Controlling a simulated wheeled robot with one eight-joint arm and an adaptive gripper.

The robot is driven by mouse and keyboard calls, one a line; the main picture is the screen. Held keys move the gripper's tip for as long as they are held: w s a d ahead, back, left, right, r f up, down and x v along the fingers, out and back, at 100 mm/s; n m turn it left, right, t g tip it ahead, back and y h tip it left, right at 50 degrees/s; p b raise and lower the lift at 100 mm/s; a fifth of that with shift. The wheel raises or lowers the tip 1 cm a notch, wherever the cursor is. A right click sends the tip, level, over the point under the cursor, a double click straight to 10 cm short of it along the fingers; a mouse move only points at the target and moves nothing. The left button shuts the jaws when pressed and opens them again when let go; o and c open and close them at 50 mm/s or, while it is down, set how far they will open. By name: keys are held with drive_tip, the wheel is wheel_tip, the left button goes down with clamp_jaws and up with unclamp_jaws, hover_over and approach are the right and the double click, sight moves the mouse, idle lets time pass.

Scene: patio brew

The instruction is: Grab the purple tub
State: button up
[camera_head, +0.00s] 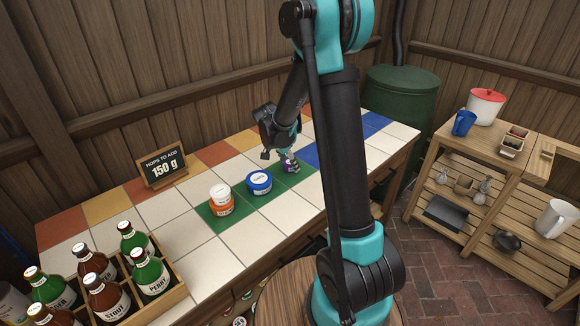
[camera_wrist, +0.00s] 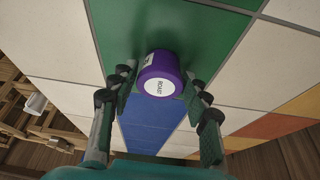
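The purple tub (camera_wrist: 165,71) has a white round lid label and sits between the two fingers of my gripper (camera_wrist: 162,84) in the wrist view. In the head view the purple tub (camera_head: 289,168) is small and partly hidden behind my gripper (camera_head: 292,160). It is on or just above a green tile at the right of the green patch; any gap beneath it is not visible.
A sign (camera_head: 164,168) reads 150 g. A bottle crate (camera_head: 170,300) fills the near left. Right of the counter is a wooden shelf (camera_head: 450,145).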

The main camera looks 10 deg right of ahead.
drive_tip(key=c, duration=0.7)
drive_tip(key=shift+o, duration=0.2)
